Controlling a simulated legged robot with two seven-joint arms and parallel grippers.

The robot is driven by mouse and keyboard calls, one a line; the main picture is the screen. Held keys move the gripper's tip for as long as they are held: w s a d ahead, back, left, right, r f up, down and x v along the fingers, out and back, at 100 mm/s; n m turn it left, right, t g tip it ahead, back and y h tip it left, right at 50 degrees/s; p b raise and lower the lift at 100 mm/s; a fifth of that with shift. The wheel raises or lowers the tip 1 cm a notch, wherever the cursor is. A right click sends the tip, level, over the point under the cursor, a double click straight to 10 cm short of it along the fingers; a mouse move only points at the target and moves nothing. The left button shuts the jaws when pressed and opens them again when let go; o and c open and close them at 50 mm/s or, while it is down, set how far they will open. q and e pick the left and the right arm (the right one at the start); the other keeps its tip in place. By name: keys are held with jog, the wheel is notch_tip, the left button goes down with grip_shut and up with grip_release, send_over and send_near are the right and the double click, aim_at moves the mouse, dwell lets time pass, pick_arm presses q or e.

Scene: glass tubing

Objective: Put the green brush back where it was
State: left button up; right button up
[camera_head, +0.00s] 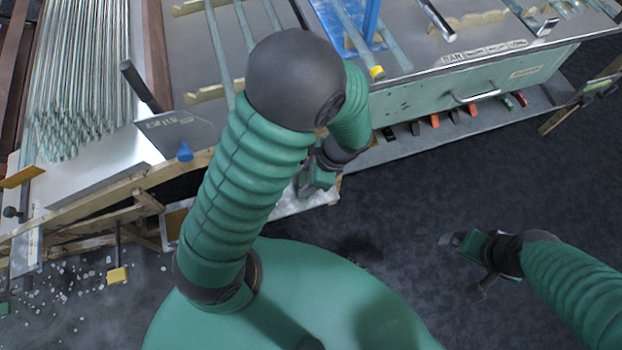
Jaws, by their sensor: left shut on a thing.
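My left gripper (314,182) is low beside the front left corner of the workbench, below my bent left arm. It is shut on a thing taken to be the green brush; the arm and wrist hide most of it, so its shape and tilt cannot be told. Along the ledge under the bench's front stands a row of small brush-like pieces: dark ones, orange ones (434,120) and green ones (521,98). My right gripper (452,239) is over the dark floor at the right, away from the bench; its fingers are too small to judge.
The green-fronted workbench (420,101) carries glass tubes and a blue stand (371,20). A bundle of glass tubes (80,80) lies at the left, above a wooden frame (100,205). Glass bits litter the floor at lower left. The floor right of centre is clear.

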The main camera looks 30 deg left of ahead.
pick_arm(q)
jog(key=shift+d+r, duration=0.15)
jog(key=shift+s, duration=0.1)
jog(key=shift+a, duration=0.3)
jog(key=o, duration=1)
jog(key=shift+a+f, duration=0.2)
jog(key=shift+o, duration=1)
jog(key=shift+d, duration=0.3)
jog(key=shift+a+r, duration=0.1)
jog(key=shift+r, duration=0.05)
notch_tip(320, 180, up, 13)
jog(key=d+n+t+h+p, duration=0.1)
jog(key=n+t+h+p, duration=0.3)
jog(key=n, duration=0.8)
jog(key=shift+d+r+n+t+p, duration=0.15)
jog(key=shift+n+t+p, duration=0.15)
jog(key=shift+p, duration=0.35)
pick_arm(e)
jog(key=v, duration=0.3)
jog(key=w+v, duration=0.1)
jog(key=v, duration=0.1)
jog(key=shift+a+r, duration=0.1)
jog(key=shift+r, duration=0.05)
